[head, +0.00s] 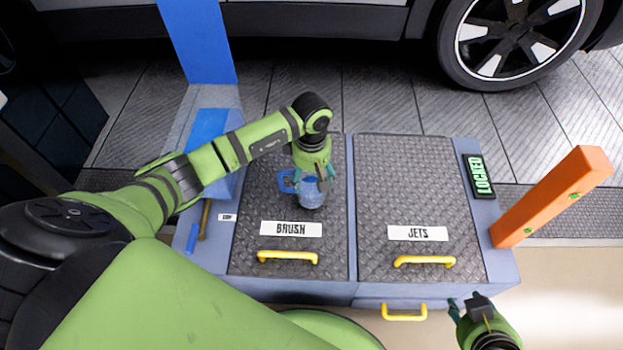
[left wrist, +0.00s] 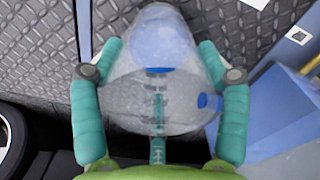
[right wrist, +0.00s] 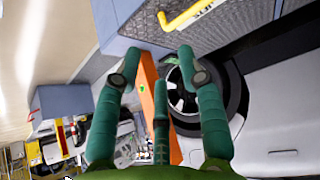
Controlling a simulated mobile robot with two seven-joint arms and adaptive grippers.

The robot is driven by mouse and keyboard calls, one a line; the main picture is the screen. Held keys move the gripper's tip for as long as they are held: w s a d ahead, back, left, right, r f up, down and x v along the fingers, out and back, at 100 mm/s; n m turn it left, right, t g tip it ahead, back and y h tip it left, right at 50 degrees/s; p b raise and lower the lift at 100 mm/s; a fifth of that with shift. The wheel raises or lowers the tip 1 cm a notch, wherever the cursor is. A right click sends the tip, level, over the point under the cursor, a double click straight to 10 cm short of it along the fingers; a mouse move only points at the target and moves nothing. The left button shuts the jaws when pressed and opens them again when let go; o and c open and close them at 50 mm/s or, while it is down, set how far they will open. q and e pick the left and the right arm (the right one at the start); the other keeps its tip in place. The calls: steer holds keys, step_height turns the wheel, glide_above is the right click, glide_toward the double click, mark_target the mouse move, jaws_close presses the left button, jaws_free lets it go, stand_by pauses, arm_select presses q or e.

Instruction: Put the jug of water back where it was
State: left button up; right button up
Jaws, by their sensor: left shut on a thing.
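The clear jug of water (head: 312,193) with a blue handle (head: 287,181) is over the BRUSH lid (head: 255,215) in the head view. My left gripper (head: 312,172) comes down on it from above and is shut on it. In the left wrist view the see-through jug (left wrist: 150,100) lies between the two teal fingers. I cannot tell whether its base touches the lid. My right gripper (head: 468,305) is empty at the lower right, beside the cabinet's front edge. Its fingers are spread apart in the right wrist view (right wrist: 158,65).
The JETS lid (head: 420,190) is clear, with a yellow handle (head: 424,262). A LOCKED sign (head: 478,176) and an orange post (head: 553,197) stand at the right. A blue post (head: 200,40) is behind left. A car wheel (head: 515,40) is at the back.

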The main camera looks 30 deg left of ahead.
arm_select(q)
steer(key=shift+f, duration=0.55)
arm_select(e)
steer(key=shift+w+a+r+t, duration=0.25)
steer(key=shift+w+r+t, duration=0.15)
steer(key=shift+w, duration=0.1)
steer(key=shift+w+a+r+t, duration=0.2)
steer(key=shift+w+r+t, duration=0.15)
steer(key=shift+w, duration=0.1)
arm_select(q)
steer(key=shift+f, duration=0.1)
arm_select(e)
steer(key=shift+w+a+r, duration=0.1)
steer(key=shift+w, duration=0.1)
arm_select(q)
steer(key=shift+w, duration=0.1)
steer(key=o, duration=1.6)
steer(key=shift+o, duration=0.2)
arm_select(e)
steer(key=shift+w+a+r+t+y, duration=0.1)
steer(key=shift+w+r+t+y, duration=0.15)
steer(key=shift+y, duration=0.05)
